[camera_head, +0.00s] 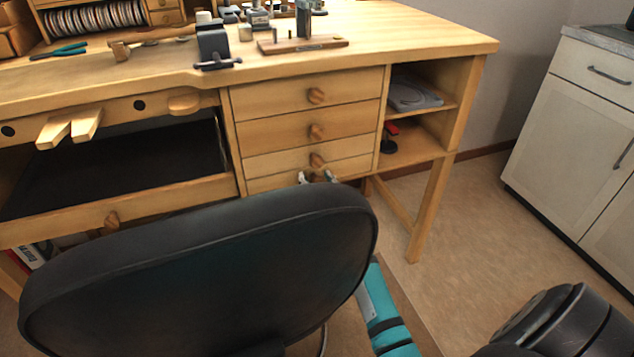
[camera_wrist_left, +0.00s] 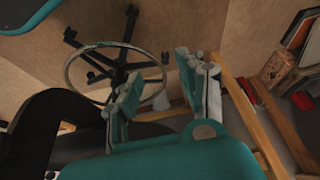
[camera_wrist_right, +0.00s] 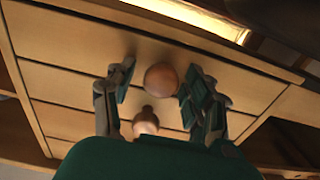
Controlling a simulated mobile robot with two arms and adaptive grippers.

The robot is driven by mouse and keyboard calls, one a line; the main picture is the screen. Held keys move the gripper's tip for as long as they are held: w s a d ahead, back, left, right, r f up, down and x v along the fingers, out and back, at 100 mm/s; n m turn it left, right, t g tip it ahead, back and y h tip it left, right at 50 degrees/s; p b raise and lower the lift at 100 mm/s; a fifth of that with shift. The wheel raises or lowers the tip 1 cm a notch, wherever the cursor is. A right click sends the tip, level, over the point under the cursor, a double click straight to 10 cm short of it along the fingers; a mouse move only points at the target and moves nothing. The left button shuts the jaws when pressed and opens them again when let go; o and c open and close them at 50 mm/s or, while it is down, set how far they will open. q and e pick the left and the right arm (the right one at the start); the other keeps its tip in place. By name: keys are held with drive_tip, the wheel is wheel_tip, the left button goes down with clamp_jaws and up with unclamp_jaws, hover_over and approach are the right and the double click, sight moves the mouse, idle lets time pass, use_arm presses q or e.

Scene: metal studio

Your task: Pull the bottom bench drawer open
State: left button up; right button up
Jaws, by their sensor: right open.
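The bench drawers form a stack with round wooden knobs. The bottom drawer (camera_head: 268,183) looks shut in the head view, and the chair back hides much of its front. My right gripper (camera_head: 318,177) is at the stack's lower part, just beyond the chair back. In the right wrist view its open fingers (camera_wrist_right: 161,90) stand either side of a round knob (camera_wrist_right: 161,78), apparently the bottom drawer's; contact is not clear. A second knob (camera_wrist_right: 146,120) shows nearer the gripper's palm in that picture. My left gripper (camera_wrist_left: 160,80) is open and empty, with the floor behind it.
A black chair back (camera_head: 200,270) stands close before the bench and blocks the lower left. Open shelves (camera_head: 420,125) adjoin the drawers at right. A white cabinet (camera_head: 570,130) stands farther right, with free floor (camera_head: 460,225) between. The chair's wheeled base (camera_wrist_left: 120,55) lies near my left gripper.

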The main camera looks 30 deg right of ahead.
clamp_jaws()
use_arm(q)
drive_tip(key=shift+s, duration=0.1)
use_arm(e)
drive_tip(key=shift+s, duration=0.1)
idle(0.3)
